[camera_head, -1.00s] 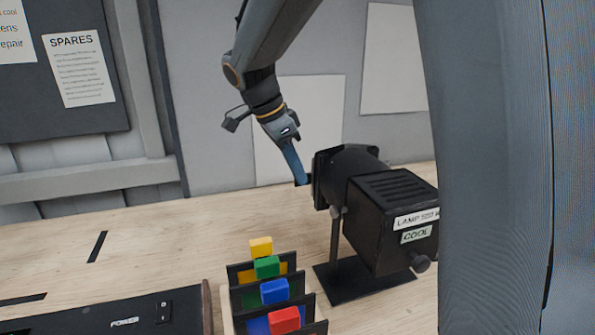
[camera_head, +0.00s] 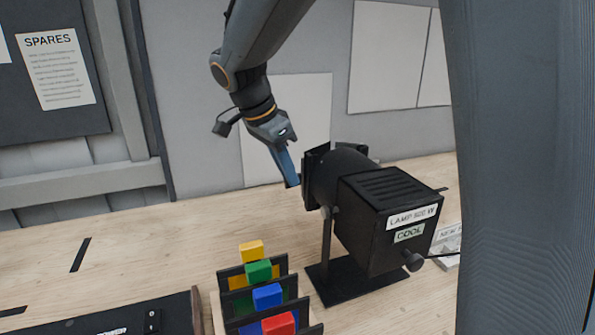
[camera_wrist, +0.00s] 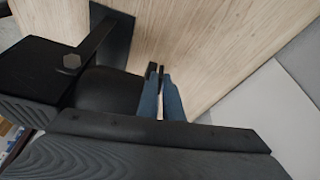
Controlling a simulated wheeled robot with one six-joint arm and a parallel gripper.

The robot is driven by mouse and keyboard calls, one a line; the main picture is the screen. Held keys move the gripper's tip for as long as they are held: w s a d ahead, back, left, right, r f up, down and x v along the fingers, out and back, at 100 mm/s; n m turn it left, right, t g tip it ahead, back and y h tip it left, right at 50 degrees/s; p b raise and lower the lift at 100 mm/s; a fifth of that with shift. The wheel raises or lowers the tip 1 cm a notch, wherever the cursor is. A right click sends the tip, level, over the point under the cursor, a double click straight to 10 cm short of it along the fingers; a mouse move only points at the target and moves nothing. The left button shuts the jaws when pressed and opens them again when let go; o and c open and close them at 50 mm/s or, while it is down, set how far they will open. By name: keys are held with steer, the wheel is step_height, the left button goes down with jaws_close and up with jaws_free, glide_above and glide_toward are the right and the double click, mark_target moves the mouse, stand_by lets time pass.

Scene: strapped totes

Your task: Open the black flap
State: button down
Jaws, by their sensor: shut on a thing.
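The black lamp (camera_head: 385,215), labelled LAMP 500 W and COOL, stands on a flat black foot. The black flap (camera_head: 312,178) is at the left, front end of its barrel. My gripper (camera_head: 292,181) reaches down from above left, its blue-grey fingers at the flap's left side. The fingers (camera_wrist: 163,90) are nearly together in the wrist view, beside the lamp barrel (camera_wrist: 110,92), and shut on the flap. The gripped edge is too small and dark to make out clearly, and I cannot tell how far the flap is swung.
A rack (camera_head: 222,305) with yellow, green, blue and red blocks stands in front of the lamp. A black power box (camera_head: 120,322) lies at the lower left. A cable and a labelled paper (camera_head: 450,245) are to the right. The bench left of the lamp is mostly clear.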

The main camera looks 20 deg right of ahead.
steer(key=n, duration=0.1)
steer(key=s+n+t, duration=0.1)
steer(key=n, duration=0.1)
steer(key=n+t, duration=0.1)
steer(key=n, duration=0.1)
steer(key=shift+s+d+y, duration=0.25)
steer(key=shift+d+y, duration=0.15)
steer(key=shift+n, duration=0.3)
steer(key=c, duration=1.9)
jaws_free()
steer(key=shift+b+v, duration=0.9)
steer(key=shift+v, duration=3.05)
